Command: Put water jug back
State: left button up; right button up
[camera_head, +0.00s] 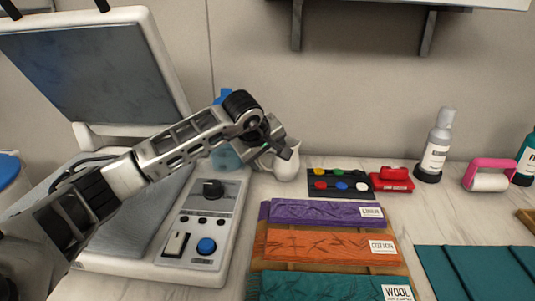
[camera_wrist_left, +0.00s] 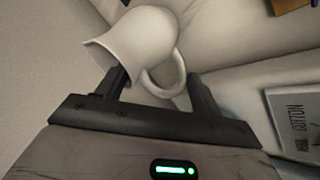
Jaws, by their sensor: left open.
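The water jug (camera_head: 285,167) is a small white pitcher. It stands upright on the counter between the press and the paint palette. My left gripper (camera_head: 283,147) is at the jug, and its hand covers part of the jug's top. In the left wrist view the jug (camera_wrist_left: 138,38) lies just beyond the open fingers (camera_wrist_left: 158,78). Its looped handle (camera_wrist_left: 165,82) shows between them, with a gap visible on the right side. I cannot tell whether a finger touches the jug. My right gripper is not in view.
A heat press with a raised lid (camera_head: 95,70) and control panel (camera_head: 205,215) fills the left. A blue bottle (camera_head: 226,157) is partly behind my arm. A paint palette (camera_head: 338,184), red stapler-like item (camera_head: 392,180) and fabric swatches (camera_head: 325,245) lie right of the jug. A wall shelf hangs above.

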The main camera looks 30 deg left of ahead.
pick_arm(q)
jog(key=v, duration=1.2)
jog(key=shift+b, duration=0.45)
